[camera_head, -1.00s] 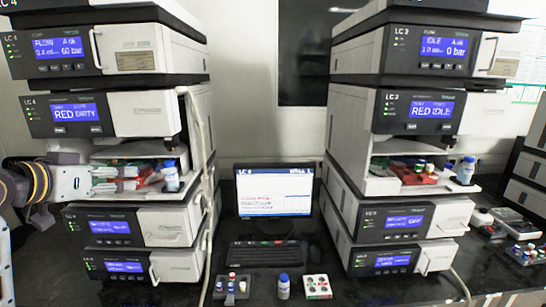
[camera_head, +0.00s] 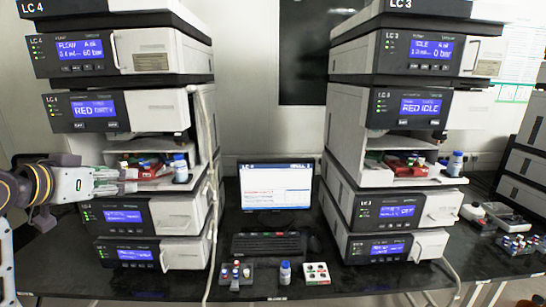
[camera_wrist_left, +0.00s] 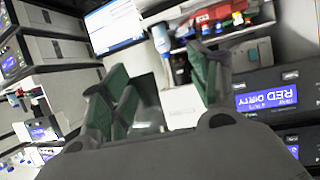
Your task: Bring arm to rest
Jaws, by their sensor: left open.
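My left gripper (camera_head: 130,181) is in the head view at the left, in front of the open sample bay of the LC 4 stack (camera_head: 215,150). Its fingers are apart and nothing is between them. In the left wrist view its green-padded fingers (camera_wrist_left: 165,92) spread wide, with the bay beyond them. The bay holds a red tray (camera_head: 152,170) with vials and a white bottle with a blue cap (camera_head: 180,168). The bottle also shows in the left wrist view (camera_wrist_left: 162,40). My right gripper is in neither view.
The LC 3 stack (camera_head: 375,206) stands to the right, its bay holding a red tray (camera_head: 408,168) and a bottle (camera_head: 455,164). Between the stacks are a monitor (camera_head: 275,186), a keyboard (camera_head: 268,244), vial racks (camera_head: 316,273) and a bottle (camera_head: 285,273) on the black bench.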

